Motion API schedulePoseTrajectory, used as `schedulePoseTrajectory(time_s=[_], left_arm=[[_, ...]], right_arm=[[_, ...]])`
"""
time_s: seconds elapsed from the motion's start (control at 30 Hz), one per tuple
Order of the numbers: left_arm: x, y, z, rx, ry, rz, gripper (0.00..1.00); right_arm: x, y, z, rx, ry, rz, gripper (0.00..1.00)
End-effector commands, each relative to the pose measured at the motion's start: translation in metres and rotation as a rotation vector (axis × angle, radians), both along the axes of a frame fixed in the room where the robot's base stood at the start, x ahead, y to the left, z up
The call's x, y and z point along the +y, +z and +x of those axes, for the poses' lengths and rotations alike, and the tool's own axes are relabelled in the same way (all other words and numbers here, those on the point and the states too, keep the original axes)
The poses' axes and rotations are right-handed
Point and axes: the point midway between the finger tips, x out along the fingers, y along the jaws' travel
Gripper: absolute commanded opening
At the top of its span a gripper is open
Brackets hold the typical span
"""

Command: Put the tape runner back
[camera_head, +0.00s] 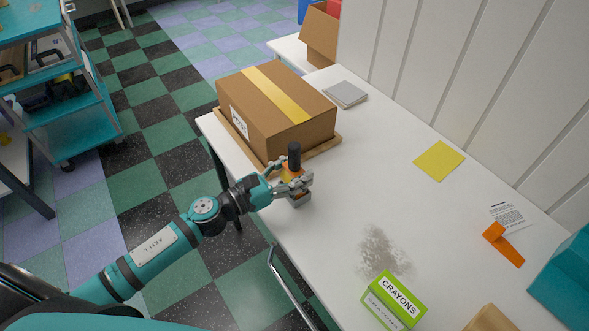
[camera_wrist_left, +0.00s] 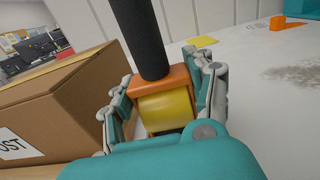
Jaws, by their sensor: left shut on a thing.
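The tape runner (camera_head: 294,154) has a black handle, an orange body and a yellow roll. My left gripper (camera_head: 294,183) is shut on it, with the handle pointing up, beside the front right side of the taped cardboard box (camera_head: 270,108). In the left wrist view the tape runner (camera_wrist_left: 166,108) sits between the two fingers of my left gripper (camera_wrist_left: 165,80), with its lower end hidden by the gripper. I cannot tell whether it touches the table. My right gripper is out of view.
The box stands on a wooden board (camera_head: 325,148) on the white table (camera_head: 340,210). Green crayons box (camera_head: 393,300), grey smudge (camera_head: 380,252), yellow sheet (camera_head: 438,161), orange angled piece (camera_head: 503,244), grey pad (camera_head: 345,94) and teal box (camera_head: 565,285) lie around. The middle is clear.

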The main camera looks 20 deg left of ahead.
Motion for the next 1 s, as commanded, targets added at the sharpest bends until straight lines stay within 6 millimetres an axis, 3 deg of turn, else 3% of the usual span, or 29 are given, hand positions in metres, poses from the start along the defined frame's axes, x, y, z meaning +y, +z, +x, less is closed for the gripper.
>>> schedulePoseTrajectory(time_s=[0.03,0.07,0.23,0.43,0.63,1.0], left_arm=[[0.000,-0.002,0.000,-0.002,0.000,-0.001,0.06],[0.000,-0.001,0.000,-0.002,0.000,-0.001,0.58],[0.000,-0.001,0.000,-0.001,0.000,-0.001,0.81],[0.000,-0.001,0.000,-0.001,0.000,-0.001,0.82],[0.004,-0.003,-0.006,0.003,0.000,-0.001,0.82],[0.038,-0.003,-0.049,0.003,0.001,-0.003,0.82]], right_arm=[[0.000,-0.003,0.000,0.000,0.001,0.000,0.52],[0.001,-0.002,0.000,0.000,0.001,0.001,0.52],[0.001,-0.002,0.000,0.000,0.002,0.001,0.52],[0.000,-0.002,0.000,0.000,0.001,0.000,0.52],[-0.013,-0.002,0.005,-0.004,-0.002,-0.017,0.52],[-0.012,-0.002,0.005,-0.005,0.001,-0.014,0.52]])
